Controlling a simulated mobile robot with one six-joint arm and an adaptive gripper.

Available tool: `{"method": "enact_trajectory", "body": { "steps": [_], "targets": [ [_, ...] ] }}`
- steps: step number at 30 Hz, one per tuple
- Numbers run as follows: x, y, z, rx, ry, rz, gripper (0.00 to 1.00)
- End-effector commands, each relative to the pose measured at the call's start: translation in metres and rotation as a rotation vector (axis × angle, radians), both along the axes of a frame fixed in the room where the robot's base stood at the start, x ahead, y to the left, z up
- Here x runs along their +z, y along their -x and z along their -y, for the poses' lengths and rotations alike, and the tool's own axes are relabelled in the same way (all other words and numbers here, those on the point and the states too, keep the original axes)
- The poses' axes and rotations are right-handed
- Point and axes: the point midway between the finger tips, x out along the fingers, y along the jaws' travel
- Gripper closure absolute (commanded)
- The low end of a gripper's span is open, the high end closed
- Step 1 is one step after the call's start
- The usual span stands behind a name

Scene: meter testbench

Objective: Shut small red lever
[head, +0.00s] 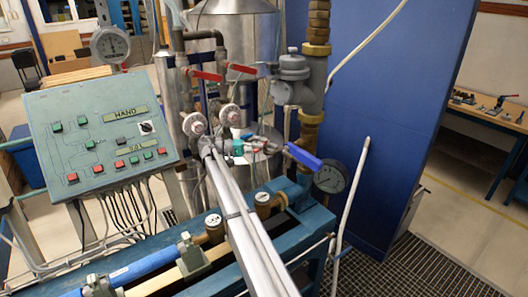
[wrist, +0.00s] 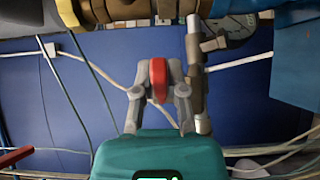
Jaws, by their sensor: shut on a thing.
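The small red lever (wrist: 158,85) stands between the two grey fingers of my gripper (wrist: 158,68) in the wrist view, with a finger against each side. My gripper is shut on it. In the head view my gripper (head: 263,147) is at the pipework beyond the far end of my arm, just left of a blue lever handle (head: 303,156). There the small red lever is mostly hidden by the fingers and too small to make out clearly.
Two larger red levers (head: 206,75) (head: 242,68) sit on pipes above my gripper. A gauge (head: 330,178) is at lower right, and a green control panel (head: 100,135) at left. Brass and blue piping (wrist: 120,10) crosses the top of the wrist view. The grated floor at right is clear.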

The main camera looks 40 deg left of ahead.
Motion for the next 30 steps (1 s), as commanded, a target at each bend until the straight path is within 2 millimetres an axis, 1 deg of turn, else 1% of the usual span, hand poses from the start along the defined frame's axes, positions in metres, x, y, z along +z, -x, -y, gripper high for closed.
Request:
{"method": "enact_trajectory", "body": {
  "steps": [1, 2, 16, 17, 18, 22, 23, 30],
  "targets": [
    [-0.0002, 0.0022, -0.0044, 0.0, -0.001, -0.001, 1.0],
    [-0.0002, 0.0017, -0.0045, -0.003, -0.001, -0.001, 1.0],
    [-0.0005, -0.0019, -0.0004, -0.014, -0.001, -0.002, 1.0],
    [-0.0006, -0.0019, -0.0004, -0.015, -0.001, -0.002, 0.82],
    [-0.0006, -0.0019, -0.0003, -0.015, -0.001, -0.002, 0.74],
    [-0.0005, -0.0011, -0.0012, -0.013, -0.001, -0.002, 0.5],
    [-0.0005, -0.0009, -0.0016, -0.012, 0.0, -0.001, 0.49],
    [-0.0003, 0.0001, -0.0028, -0.01, 0.0, -0.001, 0.49]
  ]
}}
